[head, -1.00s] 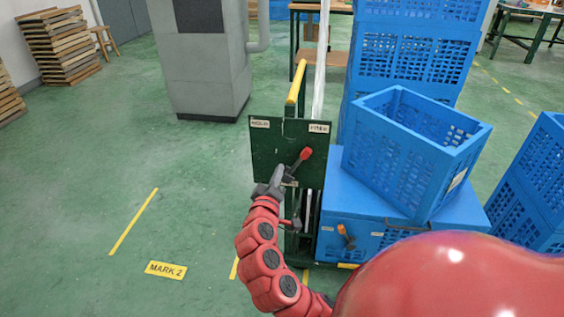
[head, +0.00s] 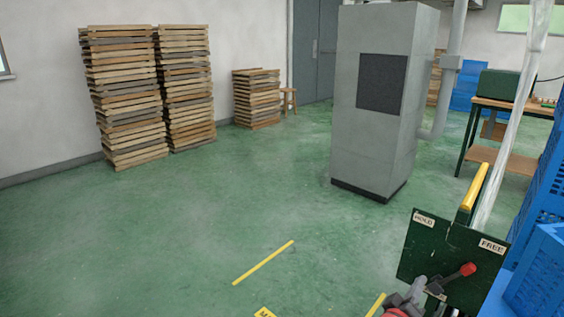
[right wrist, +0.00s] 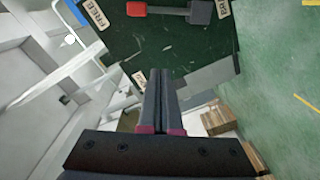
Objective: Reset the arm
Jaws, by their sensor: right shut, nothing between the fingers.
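The dark green panel (head: 425,250) with HOLD and FREE labels stands at lower right in the head view. Its lever with a red knob (head: 467,269) points toward the FREE label (head: 493,245). My right gripper (head: 420,288) is at the panel's lower left, close to the lever's base. In the right wrist view its fingers (right wrist: 162,75) are shut and empty, in front of the panel (right wrist: 165,42), apart from the red-knobbed lever (right wrist: 138,9). Whether the fingertips touch the panel I cannot tell. My left gripper is not in view.
Blue crates (head: 535,275) stand at the right edge, beside the panel. A yellow bar (head: 474,187) rises behind it. A grey cabinet (head: 350,120) stands farther back. Stacked wooden pallets (head: 125,100) line the left wall. The green floor at left and centre is clear.

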